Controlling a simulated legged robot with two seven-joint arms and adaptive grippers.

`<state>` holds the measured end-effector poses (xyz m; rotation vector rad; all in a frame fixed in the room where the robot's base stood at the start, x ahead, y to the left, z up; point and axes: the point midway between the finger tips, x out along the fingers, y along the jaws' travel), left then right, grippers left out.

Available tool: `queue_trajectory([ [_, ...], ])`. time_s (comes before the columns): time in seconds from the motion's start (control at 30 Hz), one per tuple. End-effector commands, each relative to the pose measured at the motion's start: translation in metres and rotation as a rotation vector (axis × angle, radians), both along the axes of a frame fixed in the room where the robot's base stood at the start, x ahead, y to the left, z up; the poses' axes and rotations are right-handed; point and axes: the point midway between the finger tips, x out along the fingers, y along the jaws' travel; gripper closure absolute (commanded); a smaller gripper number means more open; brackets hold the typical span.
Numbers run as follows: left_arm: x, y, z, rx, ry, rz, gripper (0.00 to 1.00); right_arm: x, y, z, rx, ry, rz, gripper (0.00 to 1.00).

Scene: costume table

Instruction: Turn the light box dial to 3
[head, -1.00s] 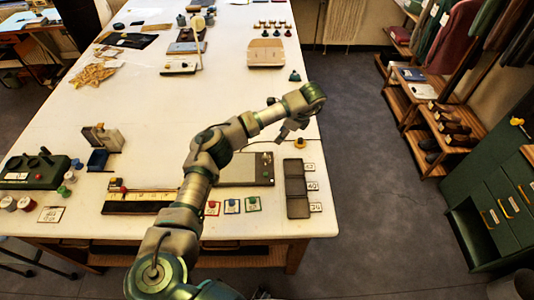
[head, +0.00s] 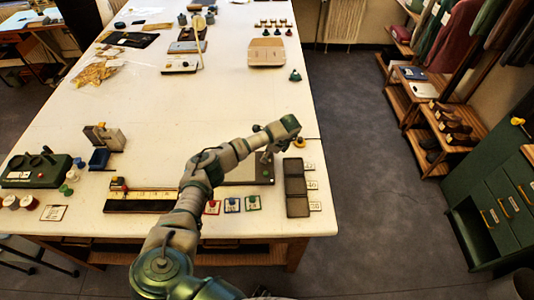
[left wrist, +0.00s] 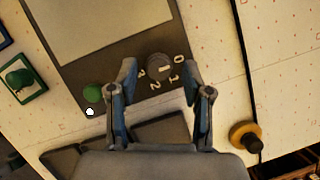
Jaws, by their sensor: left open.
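The light box (left wrist: 70,70) is a dark grey panel with a pale screen. In the head view my arm partly covers the light box (head: 262,176). Its round dark dial (left wrist: 159,66) has the numbers 0, 1, 2 and 3 around it. A white mark on the dial seems to point between 0 and 1. A green button (left wrist: 92,93) sits on the same panel. My left gripper (left wrist: 160,76) is open, with one fingertip on each side of the dial in the left wrist view; contact cannot be told. It also shows in the head view (head: 267,157). My right gripper is not in view.
A yellow and black knob (left wrist: 244,135) stands right of the light box. A dark tray (head: 297,190) lies at the table's right edge. Small cards with coloured knobs (head: 232,204) and a ruler-like strip (head: 140,202) lie nearer the front. The middle of the table is clear.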

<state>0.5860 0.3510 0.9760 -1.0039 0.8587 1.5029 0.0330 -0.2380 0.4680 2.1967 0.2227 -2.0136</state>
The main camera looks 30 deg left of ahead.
Motion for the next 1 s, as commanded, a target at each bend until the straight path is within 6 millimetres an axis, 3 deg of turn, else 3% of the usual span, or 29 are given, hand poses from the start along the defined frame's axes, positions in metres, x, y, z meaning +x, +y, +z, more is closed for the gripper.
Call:
queue_trajectory([
  [0.13,0.0,0.0016,-0.0007,-0.002,0.0,0.0,0.53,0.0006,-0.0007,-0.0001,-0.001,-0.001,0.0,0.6],
  [0.3,0.0,0.0026,-0.0009,-0.002,0.001,0.0,0.95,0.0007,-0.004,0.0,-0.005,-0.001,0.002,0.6],
  [0.33,0.0,0.0027,-0.0009,-0.002,0.001,0.0,1.0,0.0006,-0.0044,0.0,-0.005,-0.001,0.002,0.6],
  [0.67,-0.0001,0.0045,-0.0011,0.001,0.001,-0.02,1.0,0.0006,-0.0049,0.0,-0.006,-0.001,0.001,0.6],
  [1.0,-0.0019,0.007,-0.0015,0.004,0.001,-0.212,1.0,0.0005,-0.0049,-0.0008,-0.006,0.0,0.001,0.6],
])
